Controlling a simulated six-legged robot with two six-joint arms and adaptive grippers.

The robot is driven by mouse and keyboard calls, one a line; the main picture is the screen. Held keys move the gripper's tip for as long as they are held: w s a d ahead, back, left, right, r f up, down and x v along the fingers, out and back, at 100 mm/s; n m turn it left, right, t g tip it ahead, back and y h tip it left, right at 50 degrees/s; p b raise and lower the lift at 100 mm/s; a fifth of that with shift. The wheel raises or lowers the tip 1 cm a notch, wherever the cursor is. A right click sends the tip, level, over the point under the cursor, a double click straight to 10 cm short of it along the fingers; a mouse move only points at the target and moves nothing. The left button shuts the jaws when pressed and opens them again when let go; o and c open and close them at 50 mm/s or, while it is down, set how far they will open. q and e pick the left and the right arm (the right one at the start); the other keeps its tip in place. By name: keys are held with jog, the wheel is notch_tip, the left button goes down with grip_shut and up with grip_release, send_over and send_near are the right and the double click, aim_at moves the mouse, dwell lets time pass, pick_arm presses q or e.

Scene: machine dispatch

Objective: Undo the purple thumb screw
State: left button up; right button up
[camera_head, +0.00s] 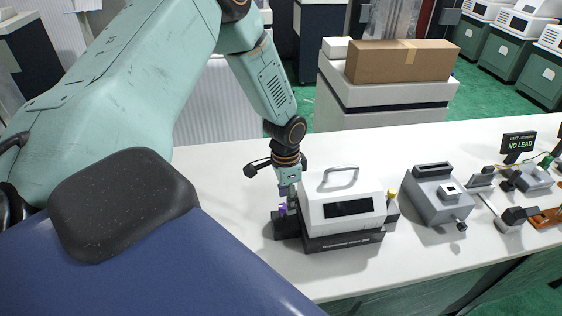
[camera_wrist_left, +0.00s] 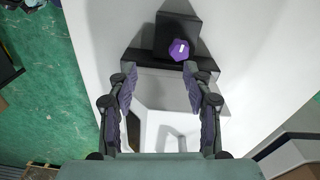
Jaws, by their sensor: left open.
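The purple thumb screw (camera_wrist_left: 179,49) sits on a dark block (camera_wrist_left: 160,30) at the side of the white machine (camera_head: 340,211). In the head view only a bit of the purple screw (camera_head: 283,208) shows, just below my left gripper (camera_head: 288,198). In the left wrist view my left gripper (camera_wrist_left: 163,88) is open, its two fingers spread, with the screw ahead of the fingertips and between their lines. The fingers do not appear to touch the screw. My right gripper is not in view.
The machine has a grey top handle (camera_head: 341,171) and a yellow knob (camera_head: 392,196) on its right. A grey device (camera_head: 437,197) stands to the right on the white table (camera_head: 230,160). A "NO LEAD" sign (camera_head: 519,143) and small parts are farther right. The table left of the machine is clear.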

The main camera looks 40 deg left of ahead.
aim_at(283, 206)
pick_arm(q)
jog(key=shift+w+a+r+y, duration=0.15)
jog(key=shift+w+a+r, duration=0.15)
jog(key=shift+a+r, duration=0.35)
jog(key=shift+w+a+r+y, duration=0.15)
jog(key=shift+w+a+r, duration=0.15)
jog(key=shift+a+r, duration=0.25)
jog(key=shift+d+r, duration=0.15)
jog(key=shift+s+d+f, duration=0.1)
jog(key=shift+d+f, duration=0.05)
jog(key=shift+f, duration=0.1)
jog(key=f, duration=0.4)
jog(key=a+f, duration=0.1)
jog(key=f, duration=0.1)
jog(key=shift+f+p, duration=0.25)
jog(key=shift+p, duration=0.05)
jog(key=shift+f, duration=0.2)
jog(key=shift+d, duration=0.45)
jog(key=shift+a+f, duration=0.1)
jog(key=shift+a, duration=0.1)
jog(key=shift+c, duration=0.2)
jog(key=shift+a+f, duration=0.15)
jog(key=shift+a, duration=0.05)
jog(key=c, duration=0.3)
jog(key=shift+d+r, duration=0.2)
jog(key=shift+d, duration=0.1)
jog(key=c, duration=0.4)
jog(key=shift+a+f, duration=0.1)
grip_shut()
